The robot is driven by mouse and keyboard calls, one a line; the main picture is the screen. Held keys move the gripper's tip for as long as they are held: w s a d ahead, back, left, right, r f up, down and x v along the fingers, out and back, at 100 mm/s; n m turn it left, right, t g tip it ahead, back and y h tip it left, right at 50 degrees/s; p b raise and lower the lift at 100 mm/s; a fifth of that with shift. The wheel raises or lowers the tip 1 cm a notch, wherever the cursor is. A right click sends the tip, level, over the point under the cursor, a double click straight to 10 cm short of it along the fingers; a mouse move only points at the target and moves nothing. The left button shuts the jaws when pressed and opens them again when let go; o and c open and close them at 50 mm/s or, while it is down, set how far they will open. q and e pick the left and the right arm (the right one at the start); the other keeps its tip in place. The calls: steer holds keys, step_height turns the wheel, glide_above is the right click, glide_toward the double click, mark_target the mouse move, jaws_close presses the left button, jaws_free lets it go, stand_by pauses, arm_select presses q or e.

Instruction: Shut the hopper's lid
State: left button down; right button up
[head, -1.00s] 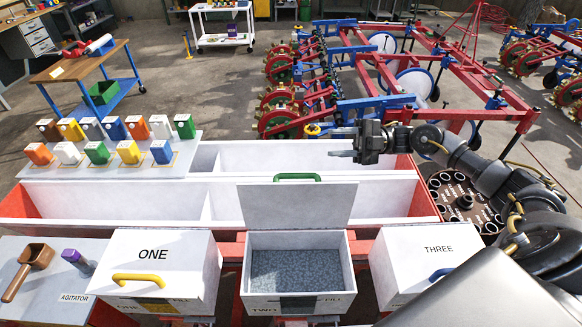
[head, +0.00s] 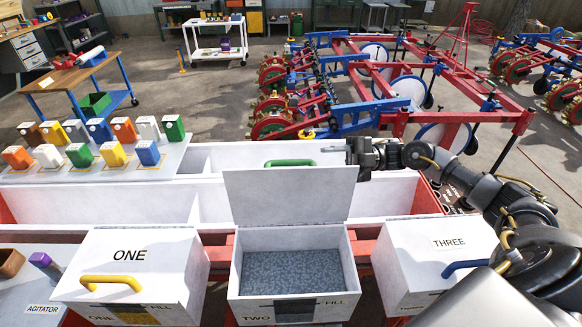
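The middle hopper, marked TWO (head: 245,306), stands open with grey granules (head: 292,272) inside. Its white lid (head: 290,197) stands up at the back, with a green handle (head: 290,162) at its top edge. My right gripper (head: 338,150) points left, at the lid's top right corner and seemingly just behind it. My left gripper is out of view.
Closed hoppers ONE (head: 135,265) and THREE (head: 435,260) stand on either side. A long white divided bin (head: 110,205) lies behind them. Coloured containers stand on a board (head: 180,160) at the left. A red and blue planter frame (head: 400,110) stands beyond.

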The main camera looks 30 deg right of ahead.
mark_target(291, 161)
steer(key=p+x, duration=0.2)
steer(key=x, duration=0.2)
steer(key=p+x, duration=0.3)
steer(key=x, duration=0.2)
steer(key=shift+a+r, duration=0.15)
steer(key=shift+r, duration=0.1)
steer(key=shift+w+a, duration=0.1)
steer(key=shift+a, duration=0.55)
steer(key=shift+c, duration=0.4)
jaws_close()
